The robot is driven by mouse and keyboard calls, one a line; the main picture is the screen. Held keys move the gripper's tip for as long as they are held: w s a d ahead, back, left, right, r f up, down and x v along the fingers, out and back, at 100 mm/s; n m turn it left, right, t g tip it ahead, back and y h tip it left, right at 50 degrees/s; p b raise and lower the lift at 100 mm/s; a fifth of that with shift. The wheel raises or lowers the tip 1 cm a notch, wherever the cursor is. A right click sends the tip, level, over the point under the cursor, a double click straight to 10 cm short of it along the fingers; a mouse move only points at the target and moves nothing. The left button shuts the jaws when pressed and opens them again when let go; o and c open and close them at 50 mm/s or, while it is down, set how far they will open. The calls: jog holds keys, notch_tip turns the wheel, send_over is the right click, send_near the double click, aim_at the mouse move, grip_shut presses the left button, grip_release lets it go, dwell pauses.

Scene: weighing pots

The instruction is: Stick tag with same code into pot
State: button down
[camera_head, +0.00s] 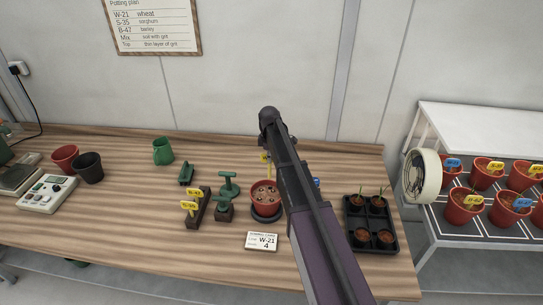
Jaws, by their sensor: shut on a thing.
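A terracotta pot (265,206) with brown fill stands on a dark saucer on the bench. The card (262,241) in front of it reads W-21 and a 4. My gripper (268,151) is above and behind the pot, partly hidden by my arm. It is shut on a yellow tag (264,158), held upright over the pot's far side; its code cannot be read. Whether the tag's lower end touches the fill cannot be told. A dark tag rack (202,208) left of the pot holds yellow tags, one reading B-47 (194,192) and one apparently S-35 (189,205).
A seedling tray (371,222) is on the right. A side shelf (490,222) holds tagged pots and a fan (423,175).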

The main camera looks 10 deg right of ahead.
aim_at(270, 167)
jog(key=shift+r, duration=0.1)
jog(key=shift+d+f, duration=0.1)
jog(key=shift+f, duration=0.1)
jog(key=shift+f+b, duration=2.35)
jog(key=shift+b, duration=0.15)
jog(key=shift+f+b, duration=0.4)
jog(key=shift+f+b, duration=2.15)
jog(key=shift+b, duration=0.05)
jog(key=shift+c, duration=0.8)
grip_release()
jog(key=shift+r, duration=0.2)
